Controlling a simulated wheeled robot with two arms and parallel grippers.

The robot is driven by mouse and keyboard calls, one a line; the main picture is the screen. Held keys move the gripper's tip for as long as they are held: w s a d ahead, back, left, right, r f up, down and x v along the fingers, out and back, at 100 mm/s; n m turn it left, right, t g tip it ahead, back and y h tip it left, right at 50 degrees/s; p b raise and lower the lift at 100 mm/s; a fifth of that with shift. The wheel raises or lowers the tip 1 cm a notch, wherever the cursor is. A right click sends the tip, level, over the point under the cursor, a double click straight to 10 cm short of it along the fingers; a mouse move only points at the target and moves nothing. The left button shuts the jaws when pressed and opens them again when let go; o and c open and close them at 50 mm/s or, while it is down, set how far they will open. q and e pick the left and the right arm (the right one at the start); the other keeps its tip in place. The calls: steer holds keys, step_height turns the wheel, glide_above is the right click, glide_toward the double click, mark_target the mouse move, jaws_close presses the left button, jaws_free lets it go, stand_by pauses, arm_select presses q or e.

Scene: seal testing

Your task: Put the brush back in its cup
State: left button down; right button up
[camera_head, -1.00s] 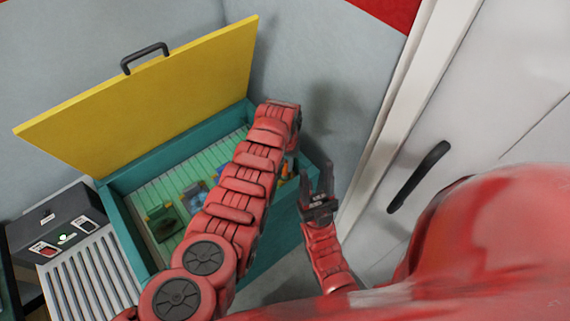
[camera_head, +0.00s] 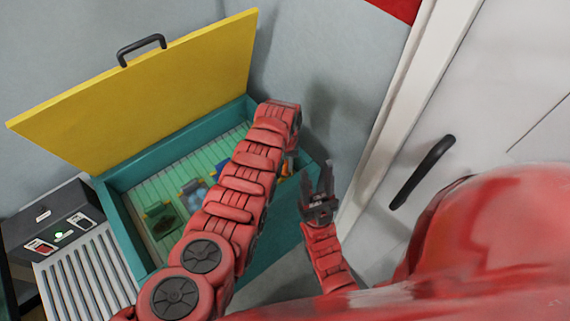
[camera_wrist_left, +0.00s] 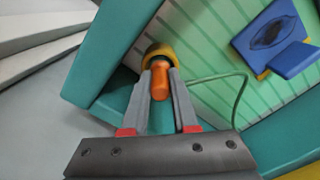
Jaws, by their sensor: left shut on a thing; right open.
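In the left wrist view my left gripper (camera_wrist_left: 166,82) is shut on the brush, whose orange handle (camera_wrist_left: 160,82) shows between the fingers. A yellow rounded piece (camera_wrist_left: 158,52) surrounds or sits behind the handle's far end. I cannot tell whether it is the cup or part of the brush. The bristles are hidden. In the head view a bit of orange (camera_head: 285,168) shows at the right end of the teal box, beside my left gripper, which is mostly hidden by its arm. My right gripper (camera_head: 318,178) is open and empty, just outside the box's right side.
The teal box (camera_head: 122,222) has a raised yellow lid (camera_head: 140,90) and a green slatted floor. A blue block (camera_wrist_left: 272,40) and a green cord (camera_wrist_left: 240,92) lie inside. A grey ribbed surface (camera_head: 85,275) and control box (camera_head: 55,225) stand left. A door handle (camera_head: 422,172) is right.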

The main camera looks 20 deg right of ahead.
arm_select(q)
steer(key=shift+f+b, duration=0.3)
steer(key=shift+f, duration=0.1)
steer(key=c, duration=0.6)
jaws_free()
steer(key=shift+r, duration=0.1)
step_height(320, 180, up, 5)
steer(key=p, duration=0.4)
steer(key=shift+r, duration=0.2)
steer(key=shift+r+p, duration=1.25)
steer(key=shift+r, duration=0.8)
steer(key=shift+s+f, duration=0.1)
